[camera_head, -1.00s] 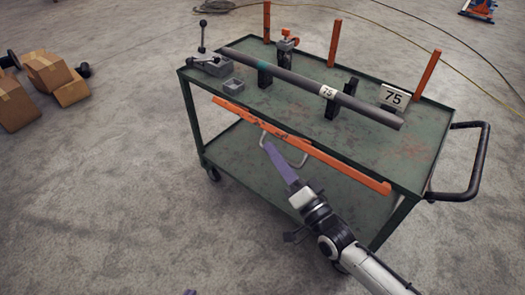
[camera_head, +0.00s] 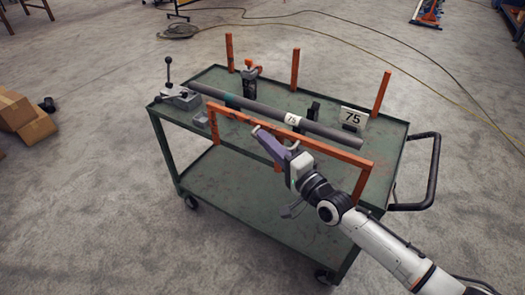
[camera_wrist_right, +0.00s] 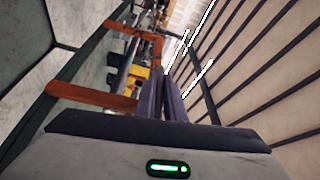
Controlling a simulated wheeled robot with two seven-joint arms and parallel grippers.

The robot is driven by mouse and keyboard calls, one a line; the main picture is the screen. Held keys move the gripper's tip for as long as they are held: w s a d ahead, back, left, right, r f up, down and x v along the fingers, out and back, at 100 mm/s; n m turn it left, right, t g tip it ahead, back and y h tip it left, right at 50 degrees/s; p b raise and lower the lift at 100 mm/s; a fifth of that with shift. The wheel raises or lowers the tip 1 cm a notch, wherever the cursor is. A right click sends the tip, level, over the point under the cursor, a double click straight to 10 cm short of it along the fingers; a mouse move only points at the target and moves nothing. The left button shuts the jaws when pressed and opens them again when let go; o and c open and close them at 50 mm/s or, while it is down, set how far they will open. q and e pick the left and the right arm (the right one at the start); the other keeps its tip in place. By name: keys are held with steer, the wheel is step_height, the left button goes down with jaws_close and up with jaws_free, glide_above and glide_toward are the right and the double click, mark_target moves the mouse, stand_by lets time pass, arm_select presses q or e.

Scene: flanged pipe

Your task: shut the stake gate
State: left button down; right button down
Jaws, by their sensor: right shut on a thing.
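The stake gate (camera_head: 335,150) is an orange rail with short posts, standing up along the near edge of the green cart's top. Its orange bars also show in the wrist view (camera_wrist_right: 90,98). My right gripper (camera_head: 270,142) is at the middle of the rail, its purple fingers shut on the gate. The grey loop handle on the gate is hidden behind the gripper. In the wrist view the fingers (camera_wrist_right: 163,92) reach forward close together; what lies between them cannot be made out. My left gripper is not in view.
On the cart (camera_head: 225,158) a grey pipe (camera_head: 260,112) lies behind the gate, labelled 75. Several orange stakes (camera_head: 294,68) stand along the far edge. A lever clamp (camera_head: 172,85) is at the left and a 75 sign (camera_head: 353,117) at the right. A black handle (camera_head: 434,175) juts out right.

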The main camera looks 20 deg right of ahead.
steer(key=shift+w+d+r, duration=0.25)
steer(key=shift+d+r, duration=0.15)
steer(key=c, duration=1.8)
jaws_free()
steer(key=shift+w, duration=0.1)
steer(key=shift+c, duration=0.2)
steer(key=shift+f, duration=0.2)
steer(key=shift+s+d+f, duration=0.1)
steer(key=shift+s+f, duration=0.05)
steer(key=shift+s, duration=0.35)
steer(key=v, duration=0.9)
steer(key=shift+s, duration=0.2)
